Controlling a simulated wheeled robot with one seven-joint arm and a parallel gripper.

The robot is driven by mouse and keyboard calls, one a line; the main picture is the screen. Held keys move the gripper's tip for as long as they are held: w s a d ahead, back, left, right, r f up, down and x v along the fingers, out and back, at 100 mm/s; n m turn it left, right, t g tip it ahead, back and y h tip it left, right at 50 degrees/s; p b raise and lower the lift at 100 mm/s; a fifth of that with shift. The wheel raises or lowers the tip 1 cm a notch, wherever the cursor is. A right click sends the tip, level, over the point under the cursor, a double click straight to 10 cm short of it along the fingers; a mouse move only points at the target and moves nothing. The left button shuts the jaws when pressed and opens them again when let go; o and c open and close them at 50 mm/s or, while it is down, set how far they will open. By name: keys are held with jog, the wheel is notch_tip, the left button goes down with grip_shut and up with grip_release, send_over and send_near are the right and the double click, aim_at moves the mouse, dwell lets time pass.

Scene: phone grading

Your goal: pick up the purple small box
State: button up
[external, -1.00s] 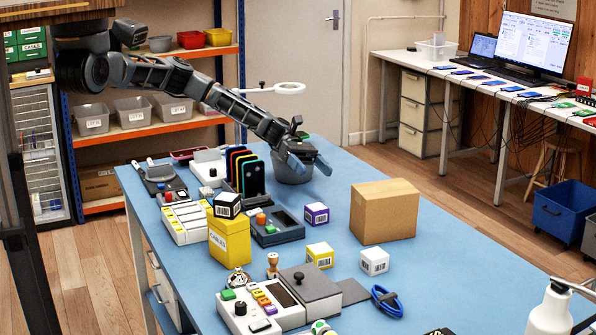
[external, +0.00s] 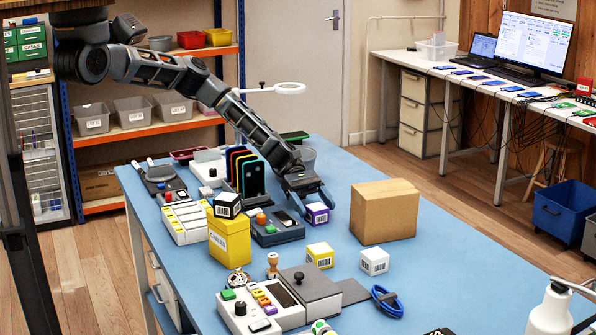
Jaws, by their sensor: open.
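The purple small box (external: 317,214) has a white face with a barcode and sits on the blue table, left of the cardboard box. My gripper (external: 313,205) is open and low over the table at the purple box. Its blue fingers point down around or just behind the box, one to the left and one to the right. I cannot tell whether the fingers touch the box.
A cardboard box (external: 384,211) stands close on the right. A yellow small box (external: 320,256) and a white small box (external: 374,261) sit in front. A grey bin (external: 305,156) is behind.

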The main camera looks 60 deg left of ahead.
jog(key=shift+c, duration=0.5)
jog(key=c, duration=1)
